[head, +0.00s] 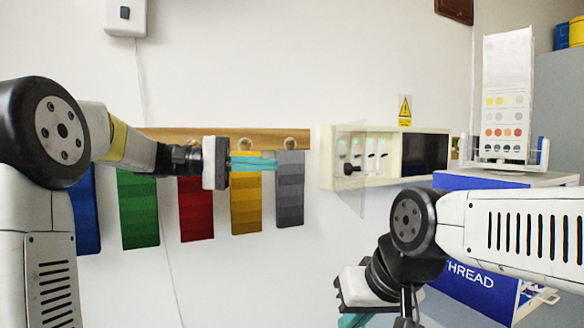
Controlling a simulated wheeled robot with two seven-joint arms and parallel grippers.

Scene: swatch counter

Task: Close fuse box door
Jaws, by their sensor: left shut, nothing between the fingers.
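The fuse box (427,180) is a cream case on the back wall, right of centre. Its clear door (356,200) stands open, swung out from the case toward me, with a dark knob (347,169) on it. Pale switches show through and beside the door in the left half of the box; the right half is a dark panel. My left gripper (274,163) is shut and empty, its teal fingers pointing right, to the left of the door and apart from it. My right gripper (352,321) is low at the bottom edge, its fingertips mostly cut off by the frame.
Coloured swatches (138,210) hang from a wooden rail (180,138) behind my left gripper. A blue box (470,283) marked THREAD and a white stand with a colour card (508,90) are at right. Free space lies between my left fingertips and the door.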

